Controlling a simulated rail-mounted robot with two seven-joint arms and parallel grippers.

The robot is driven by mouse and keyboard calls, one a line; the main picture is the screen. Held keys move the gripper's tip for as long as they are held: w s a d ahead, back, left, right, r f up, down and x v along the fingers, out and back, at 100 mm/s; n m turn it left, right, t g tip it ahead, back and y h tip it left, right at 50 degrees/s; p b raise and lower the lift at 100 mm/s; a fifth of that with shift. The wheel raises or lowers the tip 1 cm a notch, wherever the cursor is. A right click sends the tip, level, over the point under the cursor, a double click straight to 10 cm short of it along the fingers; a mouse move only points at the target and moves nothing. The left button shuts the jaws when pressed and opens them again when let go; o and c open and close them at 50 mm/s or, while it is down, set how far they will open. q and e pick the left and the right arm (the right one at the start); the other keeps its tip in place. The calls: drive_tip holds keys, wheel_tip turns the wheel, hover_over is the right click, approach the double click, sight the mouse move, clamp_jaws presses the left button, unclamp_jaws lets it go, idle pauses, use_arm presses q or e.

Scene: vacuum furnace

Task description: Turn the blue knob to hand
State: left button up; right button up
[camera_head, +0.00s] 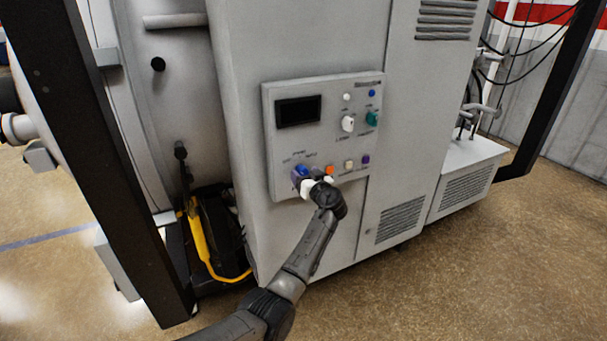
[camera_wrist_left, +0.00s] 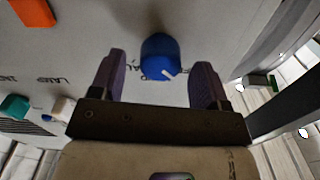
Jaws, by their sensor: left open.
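The blue knob (camera_head: 302,170) is at the lower left of the grey control panel (camera_head: 285,147), partly hidden by my gripper in the head view. In the left wrist view the blue knob (camera_wrist_left: 158,52) stands between my fingers, with a white pointer mark toward the picture's lower right. My left gripper (camera_head: 305,182) is in front of the panel's lower edge. In the wrist view the open left gripper (camera_wrist_left: 160,68) has one purple-grey finger on each side of the knob, with gaps visible. The lettering around the knob is partly hidden and too small to read surely. My right gripper is not in view.
Above are a white knob (camera_head: 348,123), a teal knob (camera_head: 372,118) and a dark display (camera_head: 298,111). A black post (camera_head: 120,190) stands left.

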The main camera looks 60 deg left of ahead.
use_arm(q)
drive_tip(key=shift+w+a, duration=0.1)
drive_tip(key=shift+a, duration=0.75)
drive_tip(key=c, duration=0.9)
